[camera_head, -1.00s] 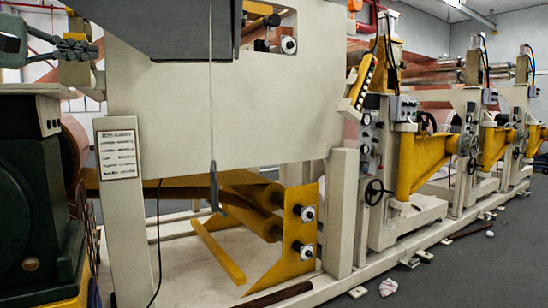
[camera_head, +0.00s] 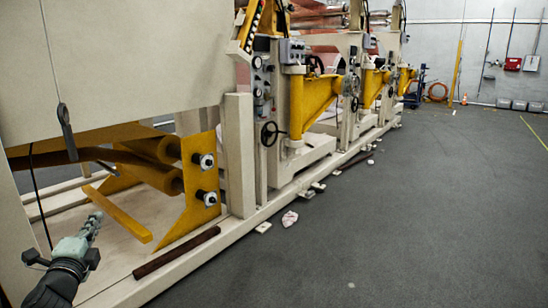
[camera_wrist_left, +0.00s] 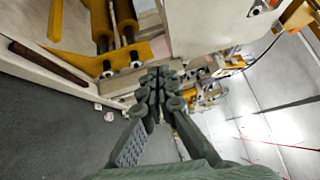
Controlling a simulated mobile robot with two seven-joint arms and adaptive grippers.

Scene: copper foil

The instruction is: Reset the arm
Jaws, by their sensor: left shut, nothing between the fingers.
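My left gripper (camera_head: 90,226) shows at the lower left of the head view, with its dark arm coming in from the bottom left corner. Its greenish fingers are together and hold nothing. It is in front of the cream machine frame, apart from it as far as I can tell. In the left wrist view the gripper (camera_wrist_left: 158,85) points away from the camera with its fingers closed and nothing between them. My right gripper is in neither view.
The cream machine (camera_head: 240,150) with yellow brackets (camera_head: 312,105) fills the left and runs into the back. Crumpled scrap (camera_head: 290,218) and small pieces lie along its base. A dark bar (camera_head: 177,253) lies on the base. The grey floor (camera_head: 430,210) at right is open.

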